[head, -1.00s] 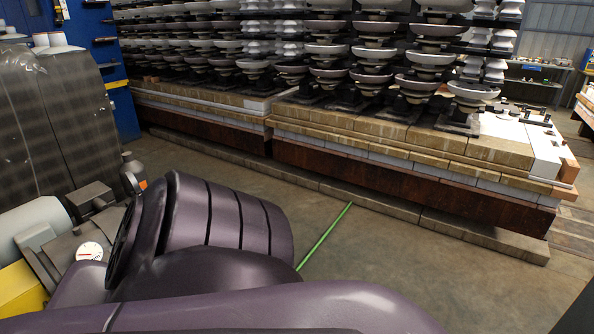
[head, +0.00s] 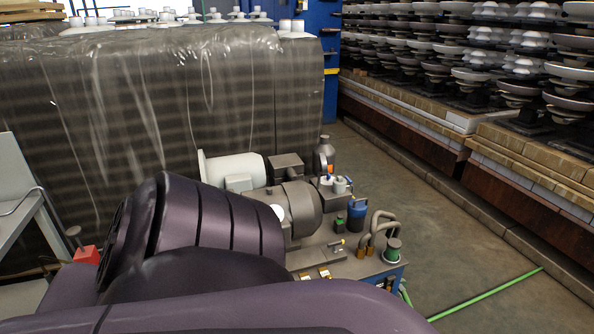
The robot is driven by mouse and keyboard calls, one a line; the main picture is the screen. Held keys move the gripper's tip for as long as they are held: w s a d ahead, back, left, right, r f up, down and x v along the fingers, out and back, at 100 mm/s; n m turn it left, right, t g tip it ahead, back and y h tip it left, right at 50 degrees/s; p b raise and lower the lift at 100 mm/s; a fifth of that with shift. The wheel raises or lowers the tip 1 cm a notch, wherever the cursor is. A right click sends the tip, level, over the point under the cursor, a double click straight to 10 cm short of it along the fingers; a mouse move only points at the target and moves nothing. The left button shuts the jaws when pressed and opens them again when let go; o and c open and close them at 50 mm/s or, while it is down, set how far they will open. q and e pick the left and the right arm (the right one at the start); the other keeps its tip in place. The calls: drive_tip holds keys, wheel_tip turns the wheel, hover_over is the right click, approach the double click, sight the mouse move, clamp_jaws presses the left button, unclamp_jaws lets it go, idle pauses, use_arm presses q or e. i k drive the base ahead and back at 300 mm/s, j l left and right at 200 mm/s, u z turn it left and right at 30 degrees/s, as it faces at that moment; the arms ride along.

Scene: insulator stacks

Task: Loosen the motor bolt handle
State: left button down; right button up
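A motor unit stands in the middle of the head view, with a pale cylindrical motor (head: 238,168) and a grey rounded housing (head: 296,208) beside it. I cannot make out the motor bolt handle for certain. My dark purple arm covers the lower left and hides part of the unit. Neither gripper is in view.
Wrapped dark stacks (head: 120,110) stand behind the unit. Insulator stacks on pallets (head: 500,80) fill the right. A green hose (head: 485,293) lies on the floor (head: 440,240), which is otherwise clear there. A grey bench (head: 20,190) is at the left.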

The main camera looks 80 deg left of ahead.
sight(337, 243)
drive_tip(key=u, duration=2.15)
